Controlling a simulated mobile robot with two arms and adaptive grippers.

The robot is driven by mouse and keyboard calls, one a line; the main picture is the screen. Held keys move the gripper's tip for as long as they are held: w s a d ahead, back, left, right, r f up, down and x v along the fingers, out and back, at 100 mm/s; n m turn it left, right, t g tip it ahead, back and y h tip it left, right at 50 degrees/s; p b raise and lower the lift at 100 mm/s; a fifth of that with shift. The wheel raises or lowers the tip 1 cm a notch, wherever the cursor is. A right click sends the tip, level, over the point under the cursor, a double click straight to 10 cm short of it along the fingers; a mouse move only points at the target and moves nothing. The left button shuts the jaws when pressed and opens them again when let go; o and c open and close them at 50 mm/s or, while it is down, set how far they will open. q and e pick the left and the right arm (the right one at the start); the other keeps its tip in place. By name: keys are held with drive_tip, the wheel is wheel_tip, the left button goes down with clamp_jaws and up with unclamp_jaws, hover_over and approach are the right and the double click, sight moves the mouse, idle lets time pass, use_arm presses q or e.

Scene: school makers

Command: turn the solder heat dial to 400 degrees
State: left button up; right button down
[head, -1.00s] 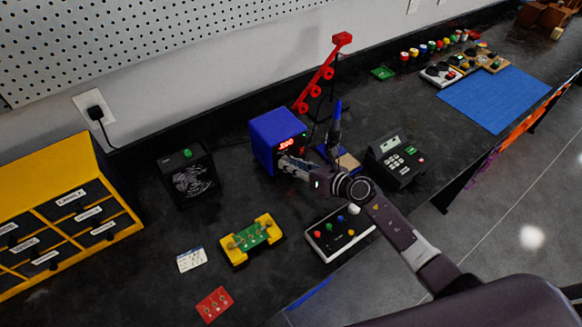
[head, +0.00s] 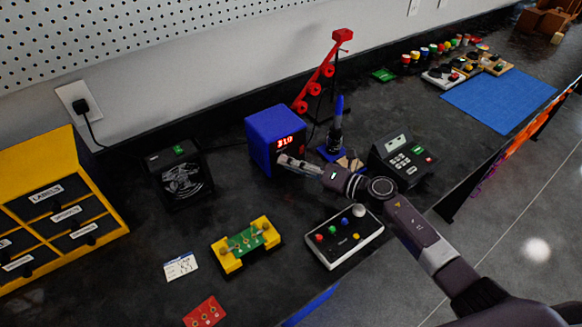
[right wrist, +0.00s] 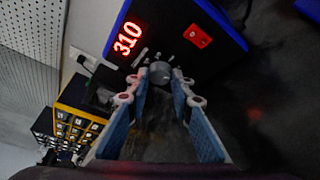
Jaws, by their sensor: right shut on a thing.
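The grey round heat dial (right wrist: 160,71) is on the station's front, beside the display. My right gripper (head: 282,160) reaches the station front from the right and is shut on the dial. In the wrist view its fingertips (right wrist: 160,84) sit on either side of the dial. The gripper hides the dial in the head view. My left gripper is not in view.
A red switch (right wrist: 198,36) is on the station front. The soldering iron (head: 337,125) stands upright just right of the station. A keypad device (head: 402,160), a button box (head: 343,236), a yellow board holder (head: 246,243) and a black fan box (head: 181,178) stand around.

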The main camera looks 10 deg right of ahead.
idle(0.4)
drive_tip(key=c, duration=1.7)
unclamp_jaws()
drive_tip(key=v, duration=1.2)
drive_tip(key=shift+d+f, duration=0.1)
